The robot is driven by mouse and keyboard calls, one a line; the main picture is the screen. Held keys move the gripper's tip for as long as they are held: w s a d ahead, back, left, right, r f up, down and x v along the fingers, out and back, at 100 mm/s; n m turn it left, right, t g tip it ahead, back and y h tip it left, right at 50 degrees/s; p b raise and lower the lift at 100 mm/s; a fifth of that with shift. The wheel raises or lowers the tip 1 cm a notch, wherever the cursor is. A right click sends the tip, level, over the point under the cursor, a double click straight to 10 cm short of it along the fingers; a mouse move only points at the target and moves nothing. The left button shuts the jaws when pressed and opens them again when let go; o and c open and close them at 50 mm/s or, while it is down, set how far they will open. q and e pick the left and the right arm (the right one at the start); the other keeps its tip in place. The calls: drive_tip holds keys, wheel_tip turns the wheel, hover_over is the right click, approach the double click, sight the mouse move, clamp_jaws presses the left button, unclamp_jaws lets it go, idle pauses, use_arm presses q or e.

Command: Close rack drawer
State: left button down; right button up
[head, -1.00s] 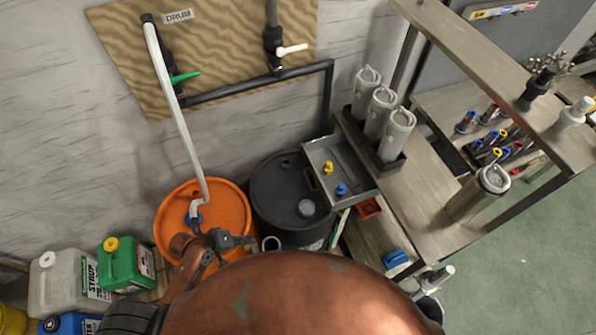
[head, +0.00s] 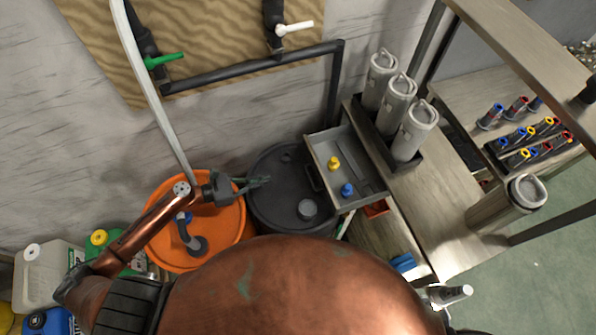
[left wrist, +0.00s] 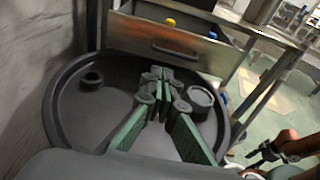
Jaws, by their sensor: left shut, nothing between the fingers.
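The rack drawer (head: 358,150) is pulled out of the rack toward the wall side, over the edge of the black drum. It is a grey tray holding a yellow fitting (head: 333,163) and a blue fitting (head: 347,190). Its front with a long handle (left wrist: 175,48) faces my left gripper in the left wrist view. My left gripper (head: 264,181) is shut and empty above the black drum, short of the drawer front and apart from it. My right gripper (left wrist: 262,156) seems to show small and dark at the lower right of the left wrist view; its fingers are unclear.
The black drum (head: 270,208) lies below my left gripper, with an orange drum (head: 225,225) beside it. Several grey canisters (head: 415,130) stand on the rack (head: 425,205) behind the drawer. A pale hose (head: 160,110) runs down toward the orange drum.

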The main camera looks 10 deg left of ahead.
use_arm(q)
drive_tip(key=x, duration=1.2)
drive_tip(key=shift+d+p, duration=0.25)
drive_tip(key=shift+p, duration=0.15)
use_arm(e)
drive_tip(key=shift+w+r, duration=0.15)
drive_tip(key=shift+r, duration=0.3)
use_arm(q)
drive_tip(key=shift+w+d, duration=0.1)
drive_tip(key=shift+w, duration=0.05)
use_arm(e)
drive_tip(key=shift+r, duration=0.1)
